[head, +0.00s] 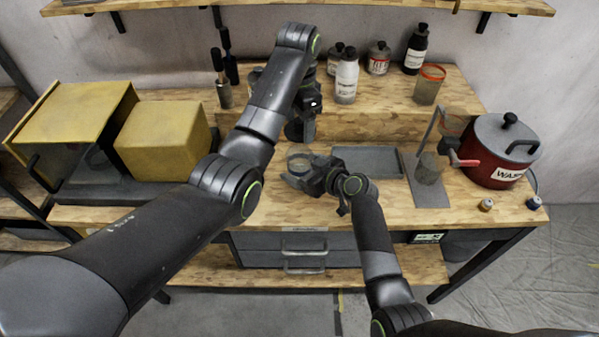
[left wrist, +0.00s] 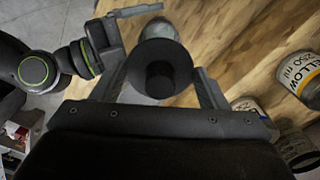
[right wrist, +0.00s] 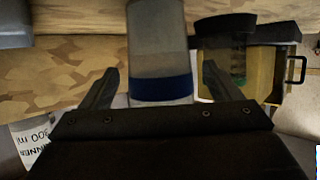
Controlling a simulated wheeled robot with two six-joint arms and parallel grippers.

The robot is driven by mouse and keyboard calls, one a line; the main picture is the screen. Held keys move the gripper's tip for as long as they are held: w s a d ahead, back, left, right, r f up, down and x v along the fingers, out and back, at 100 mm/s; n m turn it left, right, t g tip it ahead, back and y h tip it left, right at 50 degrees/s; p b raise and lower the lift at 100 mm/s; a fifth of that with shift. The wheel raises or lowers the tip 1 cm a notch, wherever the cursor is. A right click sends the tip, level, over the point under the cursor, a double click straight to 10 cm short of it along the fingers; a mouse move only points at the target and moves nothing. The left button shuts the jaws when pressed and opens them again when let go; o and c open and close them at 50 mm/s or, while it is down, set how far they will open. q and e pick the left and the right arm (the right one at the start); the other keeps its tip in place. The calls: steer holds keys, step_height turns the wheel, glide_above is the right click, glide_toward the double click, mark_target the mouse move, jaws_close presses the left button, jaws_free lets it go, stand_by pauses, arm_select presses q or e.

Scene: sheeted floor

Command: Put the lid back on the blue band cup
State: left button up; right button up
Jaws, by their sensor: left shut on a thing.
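The dark round lid with a knob (left wrist: 160,75) is held between the fingertips of my left gripper (left wrist: 160,92), which is shut on it. In the head view my left gripper (head: 301,128) is above the bench, just behind and above the blue band cup (head: 299,164). The cup is clear and stands open on the bench; its blue band shows in the right wrist view (right wrist: 161,88). My right gripper (head: 308,178) is low by the cup, with its fingers (right wrist: 160,72) open on either side and gaps visible. In the left wrist view, the lid hides part of the cup (left wrist: 160,28).
A grey tray (head: 367,161) lies right of the cup. A grey stand with a mesh cup (head: 428,170) and a red waste pot (head: 501,150) are farther right. Bottles, including a white one (head: 346,78), stand on the raised shelf. A yellow box (head: 163,140) is at left.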

mark_target(299, 146)
steer(key=c, duration=1.4)
arm_select(q)
steer(key=shift+s+f, duration=0.1)
steer(key=shift+f, duration=2.4)
steer(key=shift+f, duration=0.1)
steer(key=shift+f, duration=0.8)
steer(key=shift+f, duration=0.55)
steer(key=o, duration=1)
steer(key=shift+s+d, duration=0.1)
